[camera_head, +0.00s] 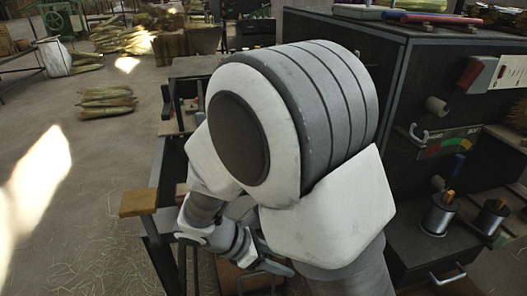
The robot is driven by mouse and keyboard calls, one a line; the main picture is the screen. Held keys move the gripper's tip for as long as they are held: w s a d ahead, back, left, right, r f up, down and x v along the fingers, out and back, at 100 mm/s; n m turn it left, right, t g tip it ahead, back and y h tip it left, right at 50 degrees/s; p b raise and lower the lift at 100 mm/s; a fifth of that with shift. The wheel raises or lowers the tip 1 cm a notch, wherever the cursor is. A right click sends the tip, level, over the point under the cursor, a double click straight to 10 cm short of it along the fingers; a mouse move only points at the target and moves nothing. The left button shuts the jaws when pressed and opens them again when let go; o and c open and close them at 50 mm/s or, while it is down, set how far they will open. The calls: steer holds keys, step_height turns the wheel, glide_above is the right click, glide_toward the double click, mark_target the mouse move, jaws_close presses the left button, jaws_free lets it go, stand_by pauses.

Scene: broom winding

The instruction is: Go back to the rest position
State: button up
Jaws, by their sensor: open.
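My arm fills the middle of the head view, its large white and grey joint closest to the camera. My gripper (272,260) shows low in the picture, below that joint and partly hidden by my own arm links. It is open, and I see nothing held between its fingers. It is over the dark frame of the winding machine (165,225), close to a wooden block low down. How far apart they are I cannot tell.
A wooden pad (138,202) sticks out at the left. Straw bundles (106,102) lie on the floor, which is otherwise largely open at left.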

steer(key=s+d+r+m+t+y, duration=0.2)
steer(key=s+d+r+m+y, duration=0.25)
steer(key=r+m, duration=0.55)
steer(key=s+d+r+m+t+y, duration=0.2)
steer(key=s+d+r+m+y, duration=0.3)
steer(key=r+m, duration=0.5)
step_height(320, 180, up, 22)
steer(key=m+p, duration=0.1)
steer(key=p, duration=2.2)
steer(key=shift+s+d+f+m+h, duration=0.2)
steer(key=shift+d+m+h, duration=0.15)
steer(key=shift+d, duration=0.1)
